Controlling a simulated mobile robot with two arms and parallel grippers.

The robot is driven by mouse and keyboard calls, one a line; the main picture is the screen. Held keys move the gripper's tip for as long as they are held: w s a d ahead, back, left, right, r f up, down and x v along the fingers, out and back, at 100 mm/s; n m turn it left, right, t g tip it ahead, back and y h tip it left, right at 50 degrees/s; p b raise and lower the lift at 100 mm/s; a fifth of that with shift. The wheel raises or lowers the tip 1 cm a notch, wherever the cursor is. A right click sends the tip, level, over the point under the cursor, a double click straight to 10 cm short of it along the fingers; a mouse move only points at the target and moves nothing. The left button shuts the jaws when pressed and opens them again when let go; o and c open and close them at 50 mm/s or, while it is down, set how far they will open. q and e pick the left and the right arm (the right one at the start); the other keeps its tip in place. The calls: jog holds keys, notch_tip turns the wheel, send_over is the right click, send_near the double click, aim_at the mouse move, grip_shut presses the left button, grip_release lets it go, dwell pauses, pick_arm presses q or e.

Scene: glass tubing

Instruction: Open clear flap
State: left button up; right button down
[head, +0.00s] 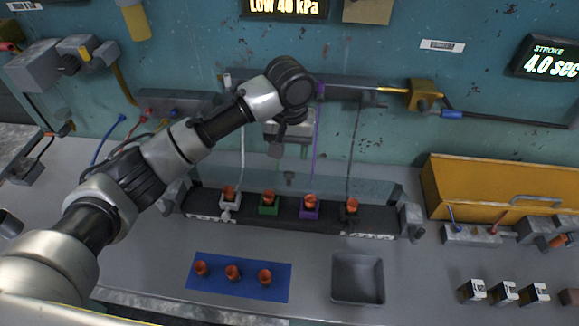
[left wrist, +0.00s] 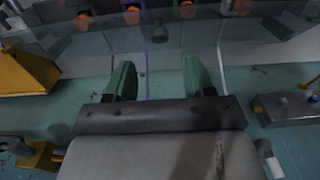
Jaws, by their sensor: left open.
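The clear flap (head: 345,182) is a see-through panel standing behind the row of tube holders in the head view. In the left wrist view the clear flap (left wrist: 160,33) is a pale sheet across the upper part, with the orange tube ends seen beyond it. My left gripper (head: 290,152) hangs at the wall side of the flap, pointing down. In the left wrist view my left gripper (left wrist: 158,64) has two green fingers spread apart with nothing between them. Whether a finger touches the flap I cannot tell. My right gripper is not in view.
A black rack (head: 285,222) holds several orange-ended pieces in coloured holders. Thin tubes run down the wall beside my left gripper. A blue mat (head: 250,289) with three orange pieces and an empty grey tray (head: 357,260) lie in front. A yellow box (head: 480,185) stands right.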

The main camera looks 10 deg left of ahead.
aim_at(289, 172)
pick_arm(q)
notch_tip(289, 172, down, 8)
jog(key=shift+r+p, duration=0.1)
jog(key=shift+p, duration=0.7)
jog(key=shift+c, duration=0.3)
grip_shut()
